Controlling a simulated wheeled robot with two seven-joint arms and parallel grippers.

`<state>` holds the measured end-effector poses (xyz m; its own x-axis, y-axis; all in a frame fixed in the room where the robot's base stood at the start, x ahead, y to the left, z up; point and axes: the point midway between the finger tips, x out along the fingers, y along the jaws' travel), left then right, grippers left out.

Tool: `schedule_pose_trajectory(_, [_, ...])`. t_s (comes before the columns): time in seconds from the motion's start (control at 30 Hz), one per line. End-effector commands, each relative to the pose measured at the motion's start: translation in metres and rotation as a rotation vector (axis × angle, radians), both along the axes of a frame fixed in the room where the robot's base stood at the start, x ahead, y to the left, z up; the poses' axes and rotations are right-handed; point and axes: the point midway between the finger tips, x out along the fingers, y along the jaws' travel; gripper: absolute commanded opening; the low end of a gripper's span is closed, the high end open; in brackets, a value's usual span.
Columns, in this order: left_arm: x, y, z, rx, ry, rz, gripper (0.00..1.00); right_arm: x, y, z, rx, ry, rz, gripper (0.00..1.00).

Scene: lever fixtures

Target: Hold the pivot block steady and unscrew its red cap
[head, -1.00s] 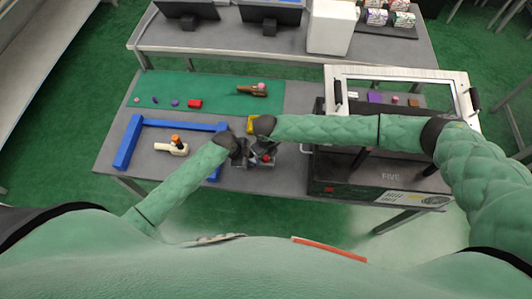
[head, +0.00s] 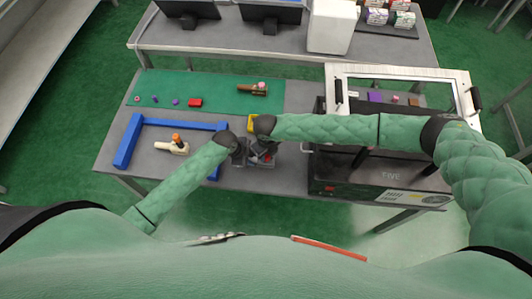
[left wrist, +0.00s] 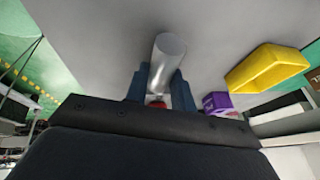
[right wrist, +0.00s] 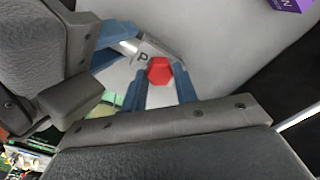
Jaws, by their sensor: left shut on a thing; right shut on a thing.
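The pivot block is a light grey piece marked "P" in the right wrist view (right wrist: 145,55); the left wrist view shows a silver cylinder (left wrist: 167,55) between my left fingers, with a bit of red below it. The red cap (right wrist: 159,70) is six-sided and sits between the blue fingers of my right gripper (right wrist: 160,85). My left gripper (left wrist: 158,88) is shut on the pivot block, coming in from the side. In the head view both grippers meet closely at the table's front, and their dark bodies hide most of the block.
A yellow bin (left wrist: 265,68) and a purple block (left wrist: 217,102) are near the grippers. A large dark machine (head: 375,175) stands close on the right. The green mat (head: 220,93) lies behind.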

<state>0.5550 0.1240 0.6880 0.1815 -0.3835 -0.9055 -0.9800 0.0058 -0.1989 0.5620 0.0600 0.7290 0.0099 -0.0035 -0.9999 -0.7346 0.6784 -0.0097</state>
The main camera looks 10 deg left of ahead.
Motion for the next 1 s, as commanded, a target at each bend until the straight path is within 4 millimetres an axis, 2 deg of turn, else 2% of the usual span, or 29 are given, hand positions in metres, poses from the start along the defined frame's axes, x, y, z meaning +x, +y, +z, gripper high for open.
schedule_pose_trajectory(0.03, [-0.001,-0.008,-0.001,-0.01,-0.003,-0.006,0.0,-0.01,-0.001,-0.013,-0.004,0.013,0.001,0.02])
schedule_pose_trajectory(1.0, [0.0,-0.003,-0.001,-0.005,0.0,-0.002,0.0,-0.008,-0.001,0.011,-0.001,0.012,0.001,0.01])
